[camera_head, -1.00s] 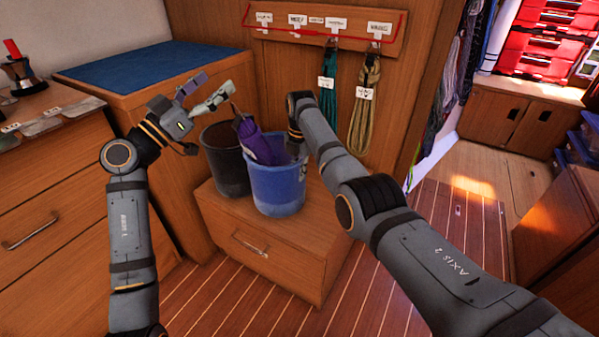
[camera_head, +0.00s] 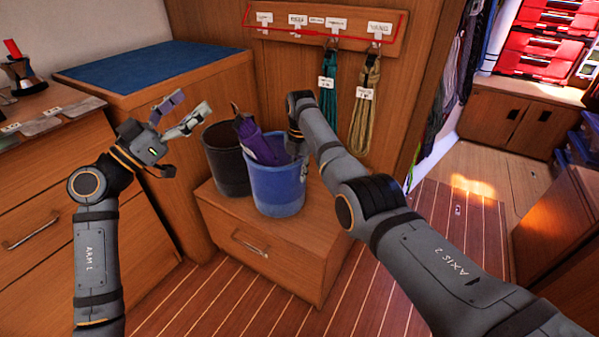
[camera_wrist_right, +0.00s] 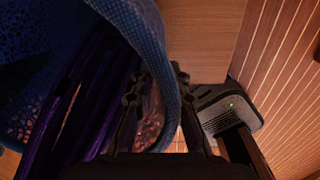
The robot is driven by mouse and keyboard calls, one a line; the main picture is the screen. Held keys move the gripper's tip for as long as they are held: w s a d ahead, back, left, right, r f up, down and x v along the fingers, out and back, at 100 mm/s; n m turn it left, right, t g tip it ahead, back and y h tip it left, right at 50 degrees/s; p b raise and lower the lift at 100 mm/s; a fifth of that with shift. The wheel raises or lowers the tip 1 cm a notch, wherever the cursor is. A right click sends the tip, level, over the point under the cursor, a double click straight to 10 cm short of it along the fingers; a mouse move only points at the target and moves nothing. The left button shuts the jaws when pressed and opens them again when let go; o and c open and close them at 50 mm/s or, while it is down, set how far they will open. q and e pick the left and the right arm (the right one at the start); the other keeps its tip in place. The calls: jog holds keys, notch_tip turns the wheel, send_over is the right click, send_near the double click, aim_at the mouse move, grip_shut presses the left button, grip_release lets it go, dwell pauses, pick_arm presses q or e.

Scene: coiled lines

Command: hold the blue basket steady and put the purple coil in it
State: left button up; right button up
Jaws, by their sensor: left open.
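The blue basket (camera_head: 277,188) stands upright on a low wooden locker. The purple coil (camera_head: 257,146) is in it, its upper end sticking out above the rim and leaning left. In the right wrist view, purple strands (camera_wrist_right: 78,100) lie inside the basket's mesh wall (camera_wrist_right: 118,12). My right gripper (camera_wrist_right: 165,72) has its fingers on either side of the basket's rim and is shut on it; in the head view the fingertips are hidden. My left gripper (camera_head: 192,104) is open and empty, up and left of the basket, apart from the coil.
A dark bin (camera_head: 226,172) stands close against the basket's left side. A green coil (camera_head: 328,100) and a tan coil (camera_head: 364,115) hang from a labelled rack (camera_head: 325,25) behind. A blue-topped cabinet (camera_head: 125,65) is at the left. The locker's front (camera_head: 250,245) is clear.

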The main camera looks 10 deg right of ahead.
jog(key=shift+o, duration=1.1)
